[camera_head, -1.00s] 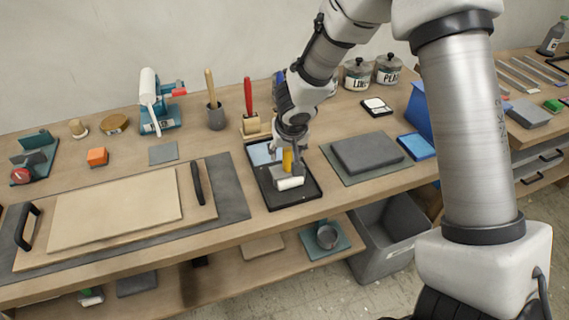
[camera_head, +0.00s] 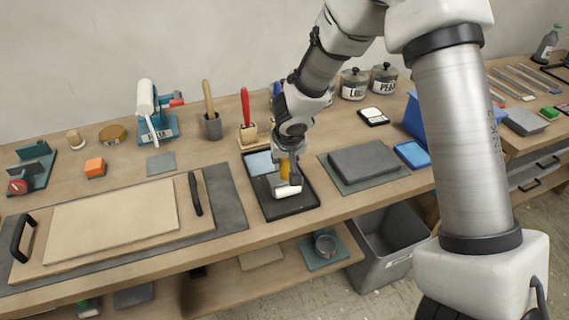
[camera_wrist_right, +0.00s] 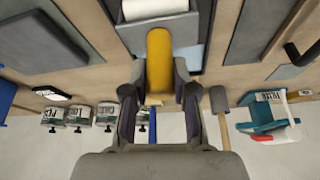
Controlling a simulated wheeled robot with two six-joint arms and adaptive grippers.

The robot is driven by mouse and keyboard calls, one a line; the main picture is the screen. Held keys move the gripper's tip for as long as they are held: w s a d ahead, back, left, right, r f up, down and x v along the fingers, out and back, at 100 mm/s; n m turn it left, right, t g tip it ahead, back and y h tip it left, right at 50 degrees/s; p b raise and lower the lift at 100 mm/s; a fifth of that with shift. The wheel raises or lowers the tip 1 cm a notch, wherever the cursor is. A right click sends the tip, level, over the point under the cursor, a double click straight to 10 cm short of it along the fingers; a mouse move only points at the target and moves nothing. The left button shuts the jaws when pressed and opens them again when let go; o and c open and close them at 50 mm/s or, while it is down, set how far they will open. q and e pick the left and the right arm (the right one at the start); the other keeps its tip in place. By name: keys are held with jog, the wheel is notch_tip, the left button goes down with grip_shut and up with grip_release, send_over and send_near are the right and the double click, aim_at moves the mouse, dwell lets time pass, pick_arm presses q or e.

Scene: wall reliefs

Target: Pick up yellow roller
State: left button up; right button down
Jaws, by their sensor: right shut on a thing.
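The yellow-handled roller (camera_head: 286,190) has a white cylinder and is at the black tray (camera_head: 302,207) on the workbench. My right gripper (camera_head: 288,172) comes down from above and is shut on the yellow handle. In the right wrist view the yellow handle (camera_wrist_right: 159,62) stands between the two dark fingers (camera_wrist_right: 158,90), with the white cylinder (camera_wrist_right: 155,9) beyond it. I cannot tell whether the roller touches the tray. My left gripper is not in view.
Left of the tray lies a board with black handles (camera_head: 115,215). Right of it is a grey slab (camera_head: 364,160) on a mat. A grey bin (camera_head: 385,245) stands below the front edge.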

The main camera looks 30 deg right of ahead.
notch_tip(320, 180, up, 2)
jog(key=shift+r+p, duration=0.2)
jog(key=shift+p, duration=0.1)
jog(key=s+a+r+b, duration=0.2)
jog(key=s+a+b, duration=0.2)
jog(key=s, duration=1)
jog(key=a, duration=0.3)
jog(key=shift+s+a, duration=0.15)
jog(key=shift+f, duration=0.1)
